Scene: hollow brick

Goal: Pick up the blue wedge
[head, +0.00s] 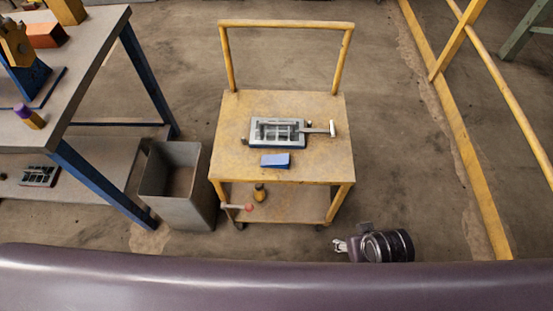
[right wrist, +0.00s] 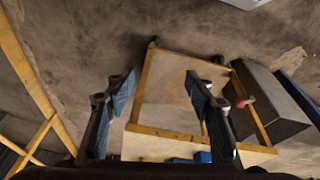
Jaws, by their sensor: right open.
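The blue wedge (head: 275,161) lies on the top of the yellow cart (head: 232,165), close to its front edge, just in front of a grey metal mould (head: 262,143). My right gripper (head: 340,245) is in front of the cart's right front leg, apart from the wedge and empty. In the right wrist view its two fingers (right wrist: 160,88) are spread wide, with the cart's lower shelf beyond them. A blue patch (right wrist: 203,157) at the bottom of that view, on the cart top, looks like the wedge, mostly cut off. My left gripper is not in view.
A handle with a crossbar (head: 332,129) sticks out right of the mould. An open grey bin (head: 205,190) stands left of the cart. A workbench (head: 95,75) is at the far left, a yellow railing (head: 455,110) at the right. The cart top's front right corner is bare.

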